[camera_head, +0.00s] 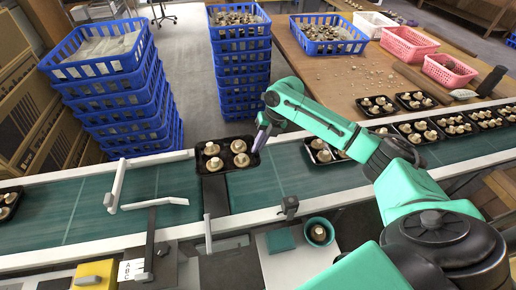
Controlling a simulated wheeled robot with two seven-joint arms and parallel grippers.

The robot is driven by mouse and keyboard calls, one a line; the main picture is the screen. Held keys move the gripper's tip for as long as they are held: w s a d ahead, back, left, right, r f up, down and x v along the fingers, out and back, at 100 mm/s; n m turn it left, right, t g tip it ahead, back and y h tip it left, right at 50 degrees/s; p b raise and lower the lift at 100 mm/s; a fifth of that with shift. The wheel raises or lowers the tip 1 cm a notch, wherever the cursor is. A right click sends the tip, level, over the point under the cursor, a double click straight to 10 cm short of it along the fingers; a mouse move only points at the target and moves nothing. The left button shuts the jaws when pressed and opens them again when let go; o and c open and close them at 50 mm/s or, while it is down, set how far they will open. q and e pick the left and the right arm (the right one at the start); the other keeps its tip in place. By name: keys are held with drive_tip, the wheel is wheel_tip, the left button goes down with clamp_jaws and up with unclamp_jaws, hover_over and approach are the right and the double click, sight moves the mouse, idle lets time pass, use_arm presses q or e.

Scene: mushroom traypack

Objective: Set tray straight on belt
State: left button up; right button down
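A black tray (203,168) holding several pale brown mushrooms sits on the green belt (90,205), over the dark gap between two belt sections. Its edges look slightly turned against the belt's line. My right gripper (257,146) comes in from the right, with its fingers pointing down at the tray's right edge. The fingers show side-on, so I cannot tell whether they are open or touching the rim. My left gripper is not in view.
Another tray (314,157) of mushrooms stands on the belt to the right, partly behind my arm. Light guide bars (150,160) stand left of the middle tray. Blue crates (125,95) are stacked behind the belt. A green bowl (309,223) with a mushroom sits in front.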

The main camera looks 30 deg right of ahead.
drive_tip(key=f+b, duration=0.2)
drive_tip(key=f, duration=0.1)
drive_tip(key=f+b, duration=0.1)
drive_tip(key=f, duration=0.1)
drive_tip(key=shift+w+f+b, duration=0.25)
drive_tip(key=shift+w+b, duration=0.05)
drive_tip(key=shift+b, duration=0.1)
drive_tip(key=shift+s+f+b, duration=0.15)
drive_tip(key=shift+f+b, duration=0.4)
drive_tip(key=shift+f, duration=0.6)
drive_tip(key=shift+f, duration=0.15)
drive_tip(key=c, duration=1)
unclamp_jaws()
drive_tip(key=shift+d, duration=0.1)
